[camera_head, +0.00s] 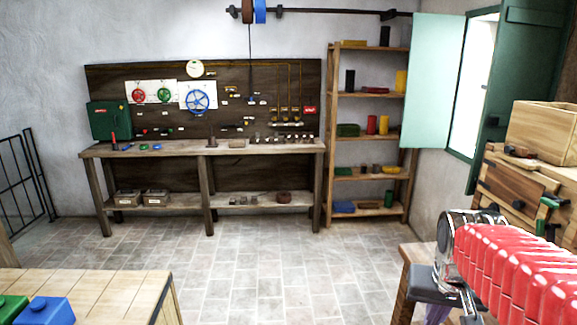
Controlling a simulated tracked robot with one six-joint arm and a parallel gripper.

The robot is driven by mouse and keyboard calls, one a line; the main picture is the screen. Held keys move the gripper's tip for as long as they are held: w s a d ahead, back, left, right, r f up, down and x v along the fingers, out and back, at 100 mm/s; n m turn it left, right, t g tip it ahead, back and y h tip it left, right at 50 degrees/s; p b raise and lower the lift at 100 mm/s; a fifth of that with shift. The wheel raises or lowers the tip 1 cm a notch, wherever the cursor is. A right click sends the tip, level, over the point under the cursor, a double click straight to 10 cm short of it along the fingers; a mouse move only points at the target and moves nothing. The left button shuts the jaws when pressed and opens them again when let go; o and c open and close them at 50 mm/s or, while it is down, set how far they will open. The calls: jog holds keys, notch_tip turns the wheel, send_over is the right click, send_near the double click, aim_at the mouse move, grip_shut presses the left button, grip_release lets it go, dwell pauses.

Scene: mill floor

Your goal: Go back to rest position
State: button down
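A red ribbed body (520,270) with a shiny metal end (462,228) fills the lower right, close to the camera. I cannot tell for sure whether it is part of my arm. It hides part of a small wooden stand (412,256) with a dark flat piece (436,286) above it.
A workbench (225,147) with a tool board (240,80) stands at the back wall. Shelves (332,150) stand beside it. A wooden cabinet (500,190) carries a crate (545,130) at right. A tabletop (120,290) with blue and green blocks is front left. The tiled floor (265,265) between is clear.

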jog(key=s+a+n+t+y, duration=0.1)
jog(key=s+a+n+t, duration=0.1)
jog(key=s+a, duration=0.9)
jog(key=shift+s+a+f+n+y, duration=0.2)
jog(key=shift+a+n+y, duration=0.1)
jog(key=shift+a+n, duration=0.45)
jog(key=shift+d, duration=0.1)
